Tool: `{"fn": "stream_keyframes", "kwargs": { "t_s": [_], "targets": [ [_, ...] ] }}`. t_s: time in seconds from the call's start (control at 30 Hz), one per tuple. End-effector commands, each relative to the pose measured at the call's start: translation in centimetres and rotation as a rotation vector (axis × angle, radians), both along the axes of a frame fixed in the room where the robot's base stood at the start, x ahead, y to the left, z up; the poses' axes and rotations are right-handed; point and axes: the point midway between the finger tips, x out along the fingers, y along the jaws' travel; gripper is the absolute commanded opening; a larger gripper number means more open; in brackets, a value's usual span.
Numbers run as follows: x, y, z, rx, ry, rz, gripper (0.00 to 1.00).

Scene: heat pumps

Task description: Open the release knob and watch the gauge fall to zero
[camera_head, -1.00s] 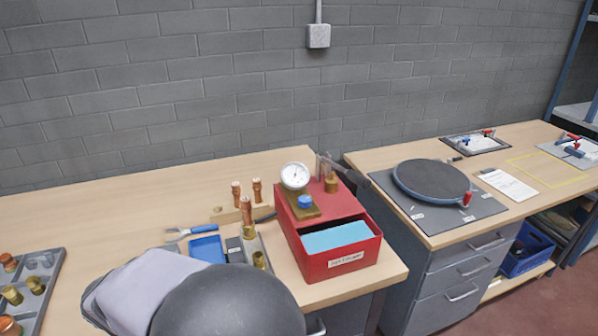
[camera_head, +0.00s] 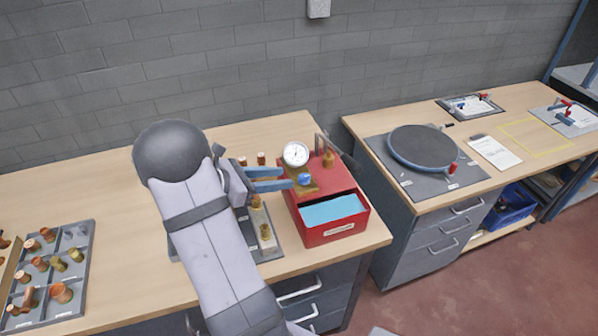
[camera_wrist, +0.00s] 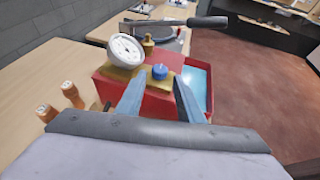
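The release knob (camera_head: 304,179) is a small blue ribbed knob on a brass block on top of the red box (camera_head: 335,234). The round white gauge (camera_head: 295,154) stands just behind it; its reading is too small to make out. My gripper (camera_head: 288,180) reaches in from the left with its two blue fingers apart, tips close to the knob. In the wrist view the knob (camera_wrist: 160,72) shows beyond and between the open fingertips (camera_wrist: 157,80), with nothing held. Whether a finger touches the knob cannot be told. The gauge (camera_wrist: 126,50) is to its upper left.
Copper fittings (camera_wrist: 58,102) stand left of the box. A grey tray of fittings (camera_head: 55,265) is at the far left. A round turntable (camera_head: 420,146) is on the right bench, across a gap.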

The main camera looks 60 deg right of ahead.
Motion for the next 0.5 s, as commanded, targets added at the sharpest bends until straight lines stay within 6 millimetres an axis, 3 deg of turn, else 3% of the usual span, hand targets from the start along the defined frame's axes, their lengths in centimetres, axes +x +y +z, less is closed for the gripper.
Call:
{"fn": "stream_keyframes", "kwargs": {
  "t_s": [0.27,0.5],
  "targets": [
    [-0.7,-0.9,-0.4,0.001,-0.004,-0.004,0.34],
    [-2.3,-3.2,-1.5,0.002,-0.003,-0.005,0.34]
  ]
}}
